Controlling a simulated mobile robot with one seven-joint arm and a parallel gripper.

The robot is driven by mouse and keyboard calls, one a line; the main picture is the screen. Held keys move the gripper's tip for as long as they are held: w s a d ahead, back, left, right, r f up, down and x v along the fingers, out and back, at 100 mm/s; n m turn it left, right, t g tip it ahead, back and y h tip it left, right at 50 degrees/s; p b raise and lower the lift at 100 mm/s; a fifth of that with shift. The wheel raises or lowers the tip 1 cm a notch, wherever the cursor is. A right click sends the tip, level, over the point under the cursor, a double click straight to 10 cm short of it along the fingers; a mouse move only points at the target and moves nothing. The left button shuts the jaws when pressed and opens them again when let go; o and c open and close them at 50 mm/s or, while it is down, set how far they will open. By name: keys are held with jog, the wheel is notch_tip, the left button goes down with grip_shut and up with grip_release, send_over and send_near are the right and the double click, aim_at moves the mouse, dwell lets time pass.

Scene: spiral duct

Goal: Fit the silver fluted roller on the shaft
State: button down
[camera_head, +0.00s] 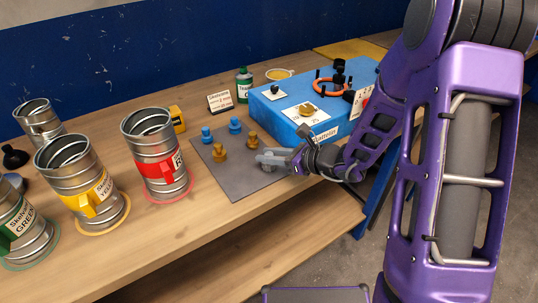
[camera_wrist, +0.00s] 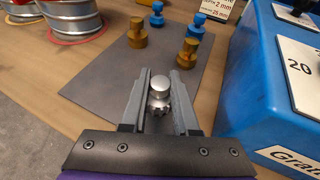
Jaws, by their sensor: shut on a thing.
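The silver fluted roller (camera_wrist: 159,98) is a small metal piece with a round smooth top and a ridged lower part, seen in the wrist view. My gripper (camera_wrist: 165,70) is shut on it, with one grey finger on each side. In the head view my gripper (camera_head: 262,158) is low over the front right part of the grey mat (camera_head: 232,182). The roller is mostly hidden by the fingers there. I cannot tell whether it touches the mat. A blue box (camera_head: 325,130) with fittings stands right behind my gripper. I cannot tell which fitting is the shaft.
Blue pieces (camera_head: 235,125) and gold pieces (camera_head: 220,152) stand on the mat. A red-labelled can (camera_head: 160,180) and other cans stand left. An orange ring (camera_head: 330,88) and a brass gear (camera_head: 306,110) are on the box. A green bottle (camera_head: 244,85) stands behind. The bench front is clear.

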jog(key=c, duration=0.7)
grip_release()
jog(key=shift+r+p, duration=0.2)
jog(key=shift+p, duration=0.15)
jog(key=v, duration=1.2)
